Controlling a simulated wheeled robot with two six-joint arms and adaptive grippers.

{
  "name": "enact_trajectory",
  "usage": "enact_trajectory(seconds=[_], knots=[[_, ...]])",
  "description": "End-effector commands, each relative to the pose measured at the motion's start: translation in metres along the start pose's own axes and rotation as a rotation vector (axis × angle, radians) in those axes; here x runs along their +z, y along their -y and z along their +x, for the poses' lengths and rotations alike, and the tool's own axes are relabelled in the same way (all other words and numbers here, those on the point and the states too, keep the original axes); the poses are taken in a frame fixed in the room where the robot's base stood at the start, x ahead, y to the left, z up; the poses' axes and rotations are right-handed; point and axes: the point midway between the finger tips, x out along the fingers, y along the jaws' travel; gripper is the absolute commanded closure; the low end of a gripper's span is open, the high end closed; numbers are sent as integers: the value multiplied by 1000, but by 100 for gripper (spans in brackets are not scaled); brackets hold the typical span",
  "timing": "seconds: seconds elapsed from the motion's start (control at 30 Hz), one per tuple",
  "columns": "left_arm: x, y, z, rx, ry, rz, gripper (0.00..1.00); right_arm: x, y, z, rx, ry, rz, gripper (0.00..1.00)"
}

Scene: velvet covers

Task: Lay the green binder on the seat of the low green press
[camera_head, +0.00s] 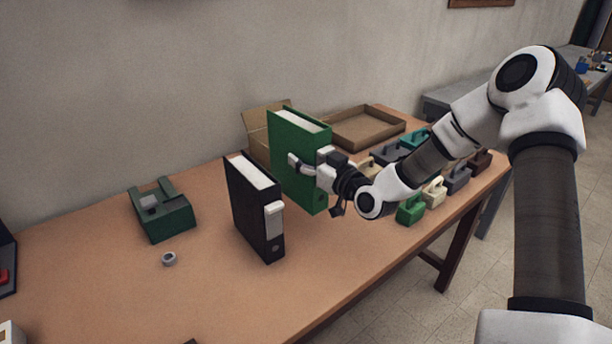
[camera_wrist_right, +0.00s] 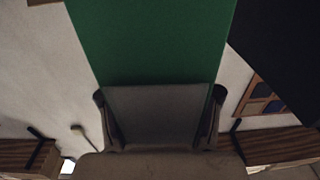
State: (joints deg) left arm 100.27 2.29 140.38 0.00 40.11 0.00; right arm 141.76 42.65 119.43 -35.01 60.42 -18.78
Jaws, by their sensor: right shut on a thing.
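The green binder (camera_head: 292,160) stands upright, its white page edges facing up, behind and to the right of the black binder. My right gripper (camera_head: 308,165) is shut on the green binder, with its fingers across the spine side. In the right wrist view the binder (camera_wrist_right: 150,45) fills the top middle, between the two fingers (camera_wrist_right: 158,112). I cannot tell whether its bottom edge touches the table. The low green press (camera_head: 166,222) stands at the left of the table, with two raised arms at its back and a grey part between them. My left gripper is not in view.
The black binder (camera_head: 254,215) stands upright between the press and the green binder. A grey ring (camera_head: 169,259) lies in front of the press. A cardboard box (camera_head: 257,122), a shallow brown tray (camera_head: 365,128) and several small coloured blocks with handles (camera_head: 411,209) are behind and right.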

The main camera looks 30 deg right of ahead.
Motion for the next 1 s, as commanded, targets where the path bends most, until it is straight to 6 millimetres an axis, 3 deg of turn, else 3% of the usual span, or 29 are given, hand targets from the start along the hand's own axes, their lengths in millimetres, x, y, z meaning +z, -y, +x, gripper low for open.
enact_trajectory(seconds=[0.13, 0.57, 1.0], knots=[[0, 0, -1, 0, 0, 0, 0, -19, 0, 0, 0, -3, 1, 95], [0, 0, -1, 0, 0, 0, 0, -17, 0, 0, 0, 0, 0, 96], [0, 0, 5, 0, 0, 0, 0, 62, 0, 0, -1, 4, -2, 96]])
